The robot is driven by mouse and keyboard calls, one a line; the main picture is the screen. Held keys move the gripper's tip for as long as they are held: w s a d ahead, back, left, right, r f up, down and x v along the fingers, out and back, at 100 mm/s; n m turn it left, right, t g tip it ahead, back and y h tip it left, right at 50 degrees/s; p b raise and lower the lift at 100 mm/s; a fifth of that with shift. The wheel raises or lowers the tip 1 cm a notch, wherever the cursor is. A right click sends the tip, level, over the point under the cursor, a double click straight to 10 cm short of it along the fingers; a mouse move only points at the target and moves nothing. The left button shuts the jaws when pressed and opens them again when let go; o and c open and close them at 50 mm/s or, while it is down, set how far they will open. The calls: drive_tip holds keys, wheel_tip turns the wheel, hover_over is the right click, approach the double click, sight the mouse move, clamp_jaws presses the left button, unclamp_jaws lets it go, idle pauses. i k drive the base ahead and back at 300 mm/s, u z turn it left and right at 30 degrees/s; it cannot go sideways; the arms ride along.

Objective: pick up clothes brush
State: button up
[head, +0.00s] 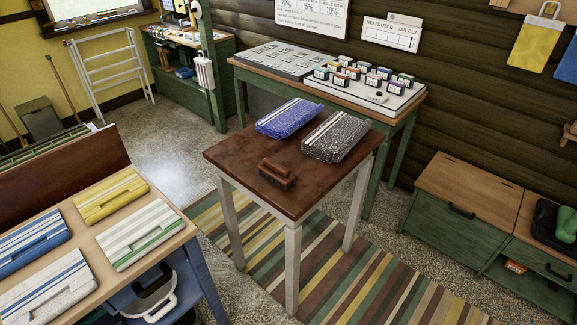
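The clothes brush (277,174) appears to be the small brown wooden block with a raised handle. It lies near the front corner of a small table (230,157) with a dark red-brown top and pale legs. The brush is apart from the other things on that table. My gripper is not in view in the head view.
A green bench (400,121) stands close behind the table, a tan table (105,270) at left, a green cabinet (455,215) at right. A striped rug (350,280) lies below.

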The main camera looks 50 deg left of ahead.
sight(275, 172)
drive_tip(key=i, duration=1.85)
drive_tip(key=u, duration=3.25)
